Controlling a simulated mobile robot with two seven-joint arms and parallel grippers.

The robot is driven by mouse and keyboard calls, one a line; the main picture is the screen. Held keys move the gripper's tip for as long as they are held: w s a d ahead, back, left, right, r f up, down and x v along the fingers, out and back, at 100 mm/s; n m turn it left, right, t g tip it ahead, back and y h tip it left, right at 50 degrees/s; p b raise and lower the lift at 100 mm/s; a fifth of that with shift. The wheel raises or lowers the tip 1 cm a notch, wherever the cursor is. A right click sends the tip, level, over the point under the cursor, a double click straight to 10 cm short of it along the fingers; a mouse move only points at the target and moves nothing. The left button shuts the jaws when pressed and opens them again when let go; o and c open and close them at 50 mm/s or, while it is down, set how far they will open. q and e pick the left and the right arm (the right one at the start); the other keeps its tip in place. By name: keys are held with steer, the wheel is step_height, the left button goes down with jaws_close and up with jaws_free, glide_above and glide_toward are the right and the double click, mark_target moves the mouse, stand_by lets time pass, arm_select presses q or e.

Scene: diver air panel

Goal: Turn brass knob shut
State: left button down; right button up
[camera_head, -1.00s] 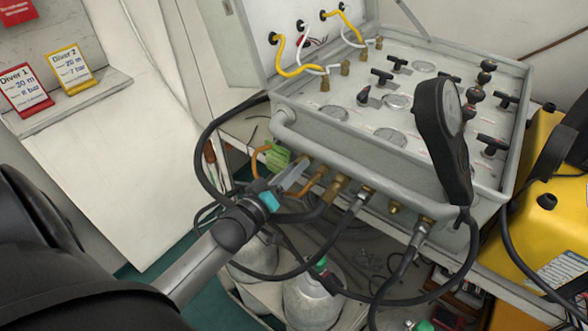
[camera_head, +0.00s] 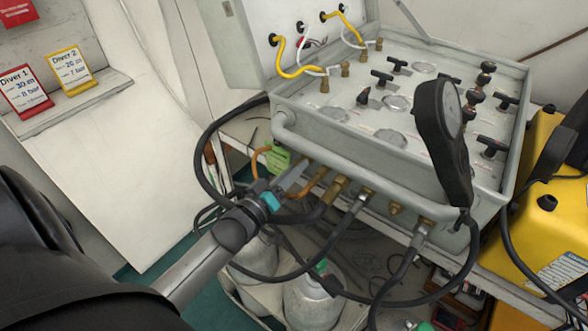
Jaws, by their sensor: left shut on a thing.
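The grey diver air panel (camera_head: 300,125) stands at the centre right, with brass fittings (camera_head: 332,190) along its lower front edge. My left gripper (camera_head: 290,180) reaches in from the lower left to the left end of that row. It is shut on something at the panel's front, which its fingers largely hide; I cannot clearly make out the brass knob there. A green tag (camera_head: 278,160) hangs just behind the fingertips. My right gripper is not in view.
Black hoses (camera_head: 285,275) loop below the panel, close to my left arm. A black handheld gauge (camera_head: 440,130) stands before the panel's right side. Grey cylinders (camera_head: 312,300) stand underneath. A yellow case (camera_head: 545,215) is at right. Diver cards (camera_head: 25,92) stand on the left ledge.

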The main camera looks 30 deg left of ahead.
arm_select(q)
steer(key=shift+m+p, duration=1.6)
steer(key=shift+m, duration=7.2)
steer(key=c, duration=0.9)
jaws_free()
